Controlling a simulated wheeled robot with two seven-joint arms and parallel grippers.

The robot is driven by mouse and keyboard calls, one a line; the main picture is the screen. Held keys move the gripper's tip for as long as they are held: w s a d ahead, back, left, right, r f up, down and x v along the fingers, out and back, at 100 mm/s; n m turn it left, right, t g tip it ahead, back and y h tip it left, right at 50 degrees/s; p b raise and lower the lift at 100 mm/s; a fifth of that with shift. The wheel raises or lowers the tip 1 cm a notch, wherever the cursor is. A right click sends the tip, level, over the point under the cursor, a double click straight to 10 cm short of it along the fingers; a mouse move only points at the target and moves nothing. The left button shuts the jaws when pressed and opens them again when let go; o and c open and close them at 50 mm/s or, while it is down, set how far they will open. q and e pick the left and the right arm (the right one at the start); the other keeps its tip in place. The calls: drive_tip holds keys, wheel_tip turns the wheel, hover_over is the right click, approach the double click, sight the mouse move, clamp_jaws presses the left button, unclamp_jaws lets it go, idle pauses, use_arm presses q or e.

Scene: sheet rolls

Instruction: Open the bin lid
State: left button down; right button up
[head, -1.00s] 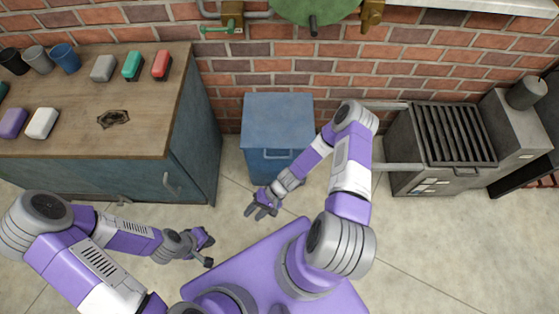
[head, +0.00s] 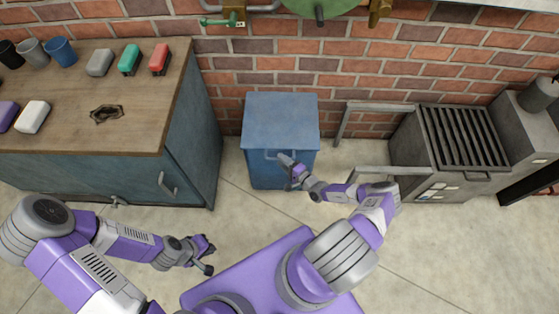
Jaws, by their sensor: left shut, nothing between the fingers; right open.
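The blue bin (head: 268,174) stands on the floor against the brick wall in the middle of the head view. Its flat blue lid (head: 281,118) is closed, with a bar handle (head: 272,157) on its front edge. My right gripper (head: 285,160) is open at the right part of this handle. I cannot tell whether its fingers are around the handle or only beside it. My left gripper (head: 210,257) is shut and empty, low over the floor in front of the cabinet, well apart from the bin.
A blue cabinet with a wooden top (head: 140,85) stands left of the bin, holding cups and several coloured blocks. A grill (head: 460,137) with metal side rails (head: 385,172) stands to the right. Floor (head: 232,225) between my base and the bin is clear.

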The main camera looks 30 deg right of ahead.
drive_tip(key=shift+b+x, duration=0.3)
drive_tip(key=shift+x, duration=0.8)
clamp_jaws()
